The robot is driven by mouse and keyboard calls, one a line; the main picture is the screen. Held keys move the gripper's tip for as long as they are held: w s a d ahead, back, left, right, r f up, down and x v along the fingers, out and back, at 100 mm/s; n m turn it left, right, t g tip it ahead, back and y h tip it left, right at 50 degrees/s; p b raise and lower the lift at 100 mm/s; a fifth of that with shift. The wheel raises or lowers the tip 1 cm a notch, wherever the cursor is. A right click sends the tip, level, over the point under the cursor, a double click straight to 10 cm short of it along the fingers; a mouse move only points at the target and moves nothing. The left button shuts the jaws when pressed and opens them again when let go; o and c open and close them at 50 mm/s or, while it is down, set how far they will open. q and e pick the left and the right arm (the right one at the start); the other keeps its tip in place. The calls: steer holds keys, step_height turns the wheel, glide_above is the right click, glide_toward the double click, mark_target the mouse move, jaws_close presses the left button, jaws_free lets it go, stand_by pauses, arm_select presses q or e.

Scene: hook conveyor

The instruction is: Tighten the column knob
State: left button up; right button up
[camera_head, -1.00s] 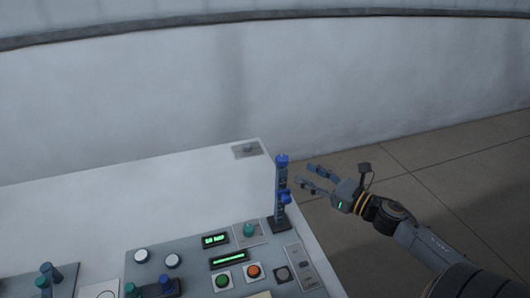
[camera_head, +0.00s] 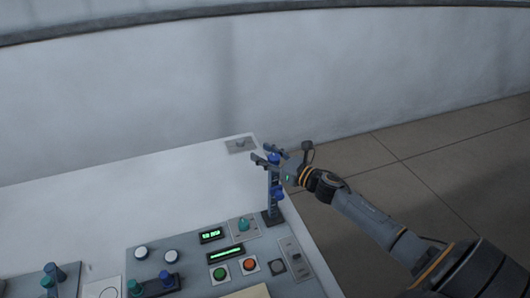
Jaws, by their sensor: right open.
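The dark column (camera_head: 272,205) stands upright near the right edge of the console. It has a blue knob (camera_head: 274,159) on its top and a second blue knob (camera_head: 279,194) on its side, lower down. My right gripper (camera_head: 267,157) comes in from the right at the height of the top knob. Its fingers are spread, one on each side of that knob as seen here, and partly overlap it. I cannot tell whether they touch it. My left gripper is not in view.
The control panel (camera_head: 210,258) in front of the column has a green button (camera_head: 220,274), an orange button (camera_head: 249,264), white knobs, a teal knob (camera_head: 243,223) and lit displays. The white tabletop (camera_head: 150,200) to the left is clear. Tiled floor (camera_head: 440,180) lies to the right.

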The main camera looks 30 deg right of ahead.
steer(key=c, duration=0.9)
jaws_close()
steer(key=shift+d+m+h, duration=0.15)
steer(key=shift+m+h, duration=0.35)
steer(key=shift+h, duration=0.2)
steer(key=s+d+m+g+h+b, duration=0.1)
steer(key=s+m+g+h+b, duration=0.1)
steer(key=m+g+h+b, duration=0.7)
steer(key=s+d+m+g+h+b, duration=0.2)
steer(key=m+g+h+b, duration=0.7)
steer(key=m+g, duration=0.9)
steer(key=s+b, duration=0.1)
steer(key=b, duration=0.2)
steer(key=shift+s+d+m+g+b, duration=0.2)
steer(key=shift+s+m+g+b, duration=0.1)
steer(key=shift+g, duration=0.1)
